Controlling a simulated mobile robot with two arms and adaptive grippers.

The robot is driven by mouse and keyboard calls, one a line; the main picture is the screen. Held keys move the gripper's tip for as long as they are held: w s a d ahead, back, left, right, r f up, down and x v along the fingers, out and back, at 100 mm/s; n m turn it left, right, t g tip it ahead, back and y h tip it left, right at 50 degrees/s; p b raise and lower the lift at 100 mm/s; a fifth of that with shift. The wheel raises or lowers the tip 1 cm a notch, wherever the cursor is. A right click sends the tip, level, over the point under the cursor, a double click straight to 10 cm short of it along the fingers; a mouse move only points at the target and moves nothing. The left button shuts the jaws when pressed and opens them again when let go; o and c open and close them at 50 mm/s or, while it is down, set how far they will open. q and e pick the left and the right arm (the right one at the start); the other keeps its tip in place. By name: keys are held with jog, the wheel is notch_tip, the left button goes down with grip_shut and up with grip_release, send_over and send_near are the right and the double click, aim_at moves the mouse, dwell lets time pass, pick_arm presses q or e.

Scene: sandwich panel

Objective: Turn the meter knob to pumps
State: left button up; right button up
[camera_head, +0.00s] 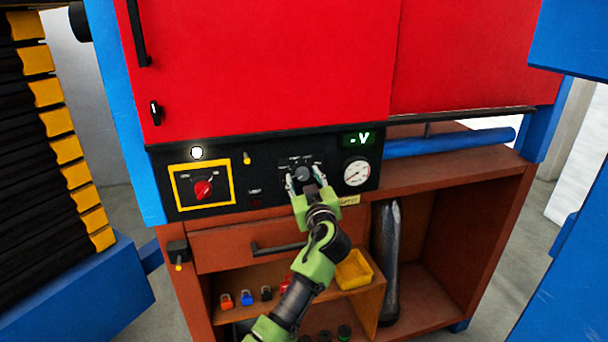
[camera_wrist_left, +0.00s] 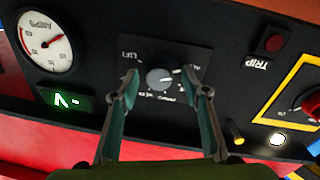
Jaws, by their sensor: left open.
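The meter knob (camera_head: 303,173) is a small round dial on a dark plate in the black control panel. In the left wrist view the knob (camera_wrist_left: 160,79) is grey, with small white labels around it; the view is upside down and "LIFT" is readable, while others are hard to read. A white mark sits on its right side there. My left gripper (camera_head: 304,179) is at the panel with its fingers apart. In the left wrist view its fingers (camera_wrist_left: 164,74) stand on either side of the knob, with visible gaps. My right gripper is not in view.
A green "-V" display (camera_head: 358,139) and a round gauge (camera_head: 356,172) are right of the knob. A red switch (camera_head: 203,189) in a yellow frame, a lit white lamp (camera_head: 197,152) and a small yellow-tipped lever (camera_head: 247,158) are left. A drawer handle (camera_head: 278,248) juts out below.

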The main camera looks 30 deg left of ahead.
pick_arm(q)
jog(key=shift+a, duration=0.1)
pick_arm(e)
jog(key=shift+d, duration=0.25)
pick_arm(q)
jog(key=c, duration=1.1)
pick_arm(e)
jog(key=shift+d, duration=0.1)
